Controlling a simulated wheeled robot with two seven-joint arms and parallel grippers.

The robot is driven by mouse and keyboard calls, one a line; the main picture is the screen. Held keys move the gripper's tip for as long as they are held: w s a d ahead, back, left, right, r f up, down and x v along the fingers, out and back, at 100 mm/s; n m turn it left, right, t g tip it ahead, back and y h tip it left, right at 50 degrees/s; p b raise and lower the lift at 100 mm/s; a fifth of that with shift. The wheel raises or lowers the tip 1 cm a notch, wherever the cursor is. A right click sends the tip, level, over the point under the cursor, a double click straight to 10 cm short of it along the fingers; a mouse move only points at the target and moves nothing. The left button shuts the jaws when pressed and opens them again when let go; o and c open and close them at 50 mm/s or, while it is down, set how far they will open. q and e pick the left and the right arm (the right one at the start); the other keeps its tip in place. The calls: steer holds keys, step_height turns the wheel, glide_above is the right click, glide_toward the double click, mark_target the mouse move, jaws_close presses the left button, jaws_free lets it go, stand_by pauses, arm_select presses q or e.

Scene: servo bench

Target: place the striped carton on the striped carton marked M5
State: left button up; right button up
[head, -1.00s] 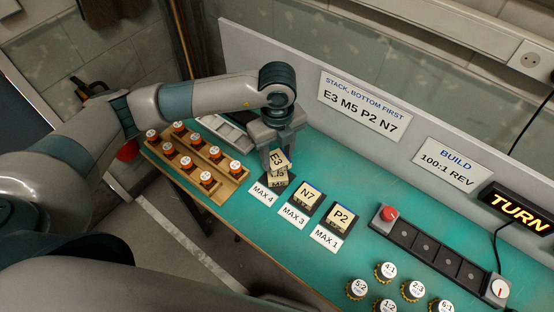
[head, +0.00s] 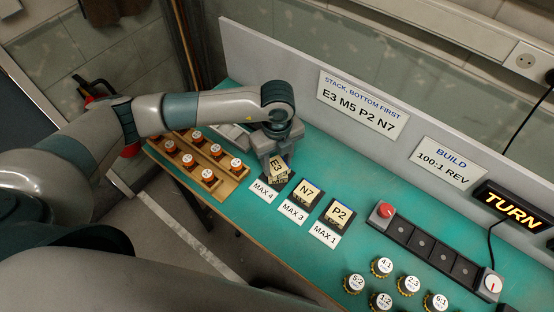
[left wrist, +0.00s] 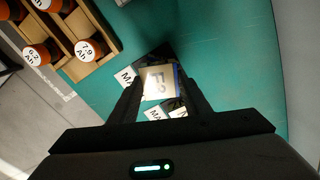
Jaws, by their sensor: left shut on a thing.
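My left gripper (head: 275,160) points down over the left stack place and is shut on the striped carton marked E3 (head: 277,166). In the left wrist view the carton E3 (left wrist: 157,82) sits between the two fingers. The carton marked M5 is right under E3 in the head view, and its label is now covered. I cannot tell whether E3 touches it or hangs just above it. My right gripper is not in view.
Carton N7 (head: 307,192) and carton P2 (head: 340,213) stand on dark pads to the right. Cards MAX 4, MAX 3 (head: 293,211) and MAX 1 lie in front. A wooden rack (head: 226,186) with orange-sided jars is at left. A sign (head: 363,103) reads E3 M5 P2 N7.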

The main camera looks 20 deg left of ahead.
mark_target(277, 164)
arm_select(q)
steer(key=shift+f, duration=0.2)
steer(key=o, duration=1.1)
steer(key=shift+c, duration=0.2)
steer(key=shift+r, duration=0.2)
steer(key=shift+r, duration=0.1)
steer(key=shift+r+b, duration=0.35)
step_height(277, 164, up, 11)
steer(key=b, duration=0.4)
